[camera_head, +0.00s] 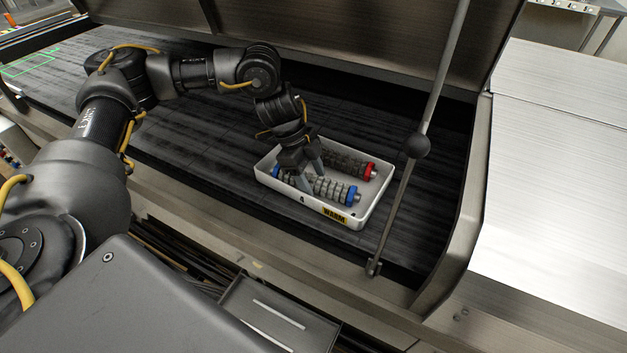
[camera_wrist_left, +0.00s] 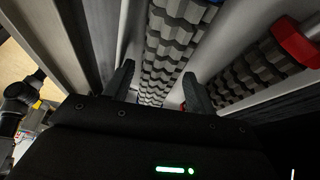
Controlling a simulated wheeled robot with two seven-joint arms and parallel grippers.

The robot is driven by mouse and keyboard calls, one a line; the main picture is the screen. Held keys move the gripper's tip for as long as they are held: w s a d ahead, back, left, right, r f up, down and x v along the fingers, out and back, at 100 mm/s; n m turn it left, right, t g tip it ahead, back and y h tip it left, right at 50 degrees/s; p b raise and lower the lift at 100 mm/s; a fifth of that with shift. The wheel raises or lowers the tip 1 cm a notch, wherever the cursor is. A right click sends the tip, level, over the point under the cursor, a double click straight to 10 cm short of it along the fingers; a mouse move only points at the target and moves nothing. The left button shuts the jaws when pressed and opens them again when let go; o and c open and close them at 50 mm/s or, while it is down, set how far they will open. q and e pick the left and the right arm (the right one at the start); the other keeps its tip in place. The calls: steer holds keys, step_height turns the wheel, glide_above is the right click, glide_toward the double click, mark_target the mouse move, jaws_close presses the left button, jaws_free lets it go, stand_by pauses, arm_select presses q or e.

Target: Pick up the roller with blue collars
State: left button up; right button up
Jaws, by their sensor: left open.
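The roller with blue collars (camera_head: 330,189) lies in the near part of a white tray (camera_head: 350,222) marked WARM. Its grey ribbed body also shows in the left wrist view (camera_wrist_left: 172,45). My left gripper (camera_head: 310,179) points down over this roller and is open. In the left wrist view its fingers (camera_wrist_left: 157,88) stand on either side of the ribbed body, with gaps visible; whether either finger touches it I cannot tell. The gripper hides part of the roller toward its left end. My right gripper is not in view.
A second roller, with red collars (camera_head: 370,172), lies behind in the same tray; its collar shows in the wrist view (camera_wrist_left: 296,43). The raised hood (camera_head: 350,35) hangs behind. The dark belt (camera_head: 190,125) left of the tray is clear.

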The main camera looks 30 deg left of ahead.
arm_select(q)
steer(key=c, duration=1)
steer(key=shift+o, duration=0.2)
steer(key=shift+r, duration=0.15)
